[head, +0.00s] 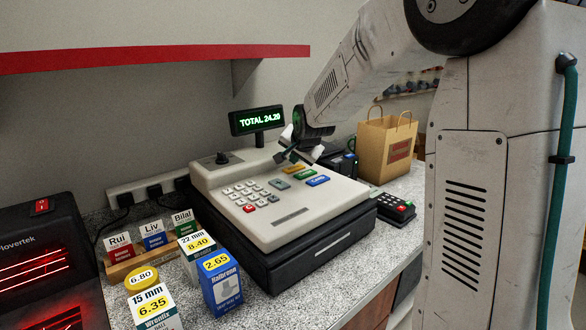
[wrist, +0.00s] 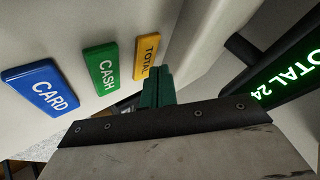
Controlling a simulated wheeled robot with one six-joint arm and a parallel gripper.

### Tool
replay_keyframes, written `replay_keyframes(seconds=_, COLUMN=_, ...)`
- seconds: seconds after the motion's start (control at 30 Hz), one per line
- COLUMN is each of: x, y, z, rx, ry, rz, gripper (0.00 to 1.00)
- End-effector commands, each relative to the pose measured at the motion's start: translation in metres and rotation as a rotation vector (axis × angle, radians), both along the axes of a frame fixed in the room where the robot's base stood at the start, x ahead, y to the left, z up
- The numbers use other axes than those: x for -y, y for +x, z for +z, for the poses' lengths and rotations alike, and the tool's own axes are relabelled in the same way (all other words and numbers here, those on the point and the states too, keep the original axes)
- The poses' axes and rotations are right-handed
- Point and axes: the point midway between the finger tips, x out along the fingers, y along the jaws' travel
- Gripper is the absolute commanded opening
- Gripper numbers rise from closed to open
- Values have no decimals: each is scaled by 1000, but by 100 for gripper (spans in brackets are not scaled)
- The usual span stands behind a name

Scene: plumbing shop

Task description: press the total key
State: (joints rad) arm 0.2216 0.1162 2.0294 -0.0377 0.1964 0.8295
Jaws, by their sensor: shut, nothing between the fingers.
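The cash register (head: 290,215) stands on the counter with its keys facing up. The yellow total key (head: 292,169) lies above the green cash key (head: 306,175) and the blue card key (head: 317,181). In the wrist view the total key (wrist: 146,57) is beside the green fingertips of my gripper (wrist: 156,88). My gripper (head: 286,157) is shut and empty over the upper part of the register, close to the total key. I cannot tell whether the fingertips touch anything. The display (head: 257,121) reads TOTAL 24.20.
Small boxes, including a blue one (head: 221,282), stand left of the register with name tags behind them. A card terminal (head: 396,208) and a paper bag (head: 384,148) are on the right. A red shelf (head: 150,58) runs along the wall above.

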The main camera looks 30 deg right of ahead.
Motion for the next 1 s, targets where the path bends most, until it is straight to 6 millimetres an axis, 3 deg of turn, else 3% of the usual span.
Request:
replay_keyframes(seconds=0.33, x=0, y=0, z=5, rx=1, ry=0, rz=0, gripper=0)
replay_keyframes(seconds=0.8, x=0, y=1, z=51, rx=3, ry=-1, rz=0, gripper=0)
replay_keyframes(seconds=1.0, x=0, y=0, z=61, rx=1, ry=0, rz=1, gripper=0)
